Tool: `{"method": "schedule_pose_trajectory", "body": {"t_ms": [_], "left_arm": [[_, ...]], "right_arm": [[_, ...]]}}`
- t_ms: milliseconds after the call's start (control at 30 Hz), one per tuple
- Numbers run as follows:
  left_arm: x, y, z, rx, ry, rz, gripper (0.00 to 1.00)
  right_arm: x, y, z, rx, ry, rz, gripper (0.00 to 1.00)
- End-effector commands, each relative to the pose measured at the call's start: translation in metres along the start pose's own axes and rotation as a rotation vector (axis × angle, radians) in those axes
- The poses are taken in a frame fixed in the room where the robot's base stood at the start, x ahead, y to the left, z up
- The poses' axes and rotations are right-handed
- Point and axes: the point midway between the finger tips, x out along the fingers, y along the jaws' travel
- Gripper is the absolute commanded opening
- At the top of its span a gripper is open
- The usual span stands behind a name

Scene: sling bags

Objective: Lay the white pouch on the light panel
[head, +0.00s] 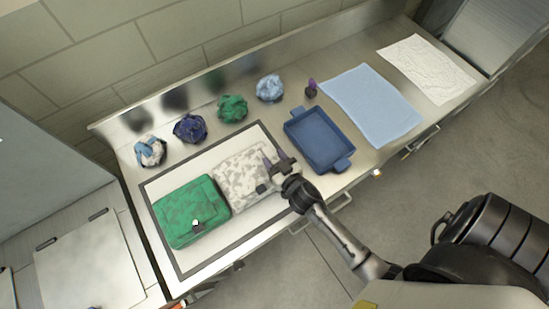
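The white pouch (238,178), with a grey camouflage pattern, lies on the light panel (187,262), a pale board with a dark frame. A green patterned pouch (185,205) lies to its left on the same panel. My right gripper (268,170) is at the right edge of the white pouch, over or touching it. The gripper and wrist hide part of that edge. I cannot tell whether the fingers are closed on the pouch. My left gripper is not in view.
A blue tray (289,129) with handles stands right of the panel, close to my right wrist. Behind are several crumpled cloths (232,109) and a small purple-topped item (312,89). A light blue cloth (370,104) and a white sheet (427,68) lie flat farther right.

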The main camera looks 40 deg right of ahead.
Motion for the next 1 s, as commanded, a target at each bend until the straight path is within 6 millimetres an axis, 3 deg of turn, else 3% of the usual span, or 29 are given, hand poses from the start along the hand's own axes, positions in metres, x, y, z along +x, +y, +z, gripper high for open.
{"method": "schedule_pose_trajectory", "body": {"t_ms": [133,467,1000], "left_arm": [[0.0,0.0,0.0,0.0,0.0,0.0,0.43],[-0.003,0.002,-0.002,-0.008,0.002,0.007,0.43],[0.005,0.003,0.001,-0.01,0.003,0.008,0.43]], "right_arm": [[0.0,0.0,0.0,0.0,0.0,0.0,0.58],[-0.003,0.0,-0.003,0.0,-0.001,0.0,0.58],[-0.094,0.0,-0.002,0.001,-0.002,0.002,0.58]]}}
